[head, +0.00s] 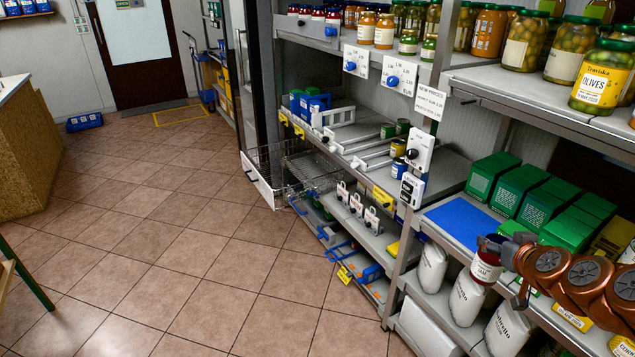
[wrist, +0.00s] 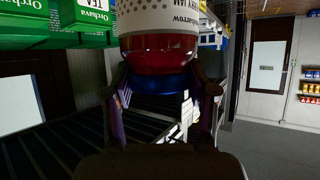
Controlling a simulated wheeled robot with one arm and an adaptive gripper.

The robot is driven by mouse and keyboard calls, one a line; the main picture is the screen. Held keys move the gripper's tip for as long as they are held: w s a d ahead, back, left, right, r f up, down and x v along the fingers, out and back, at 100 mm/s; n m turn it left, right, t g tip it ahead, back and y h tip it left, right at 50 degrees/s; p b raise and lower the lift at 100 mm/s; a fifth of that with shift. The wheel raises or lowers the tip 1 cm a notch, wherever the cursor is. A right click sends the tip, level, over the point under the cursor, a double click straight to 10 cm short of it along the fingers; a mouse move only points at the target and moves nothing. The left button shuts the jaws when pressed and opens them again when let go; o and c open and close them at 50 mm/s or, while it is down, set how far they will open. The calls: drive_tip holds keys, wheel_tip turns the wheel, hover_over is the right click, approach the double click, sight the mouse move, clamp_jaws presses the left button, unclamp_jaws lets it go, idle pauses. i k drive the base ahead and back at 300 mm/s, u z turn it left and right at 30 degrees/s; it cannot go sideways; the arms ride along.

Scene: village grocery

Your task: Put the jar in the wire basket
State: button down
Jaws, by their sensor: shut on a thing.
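The jar (head: 486,269) holds something dark red and has a pale label and a dark lid. My gripper (head: 507,251) is shut on it near the lid and holds it upright in front of the right shelves. In the wrist view the jar (wrist: 165,50) appears lid-down, its blue lid (wrist: 160,83) between my two fingers (wrist: 163,100). The wire basket (head: 272,160) is in the middle of the head view, at the far end of the shelf unit, low above the floor. It stands well to the left of and beyond my gripper.
A blue mat (head: 462,220) lies on the shelf behind the jar, beside green boxes (head: 520,188). White bags (head: 467,298) stand below. An upper shelf holds olive jars (head: 602,77). Shelf posts and price tags (head: 412,190) stand between jar and basket. The tiled floor (head: 170,240) is clear.

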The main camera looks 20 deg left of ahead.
sight(275, 181)
drive_tip(key=u, duration=2.2)
drive_tip(key=i, duration=6.15)
drive_tip(key=z, duration=1.95)
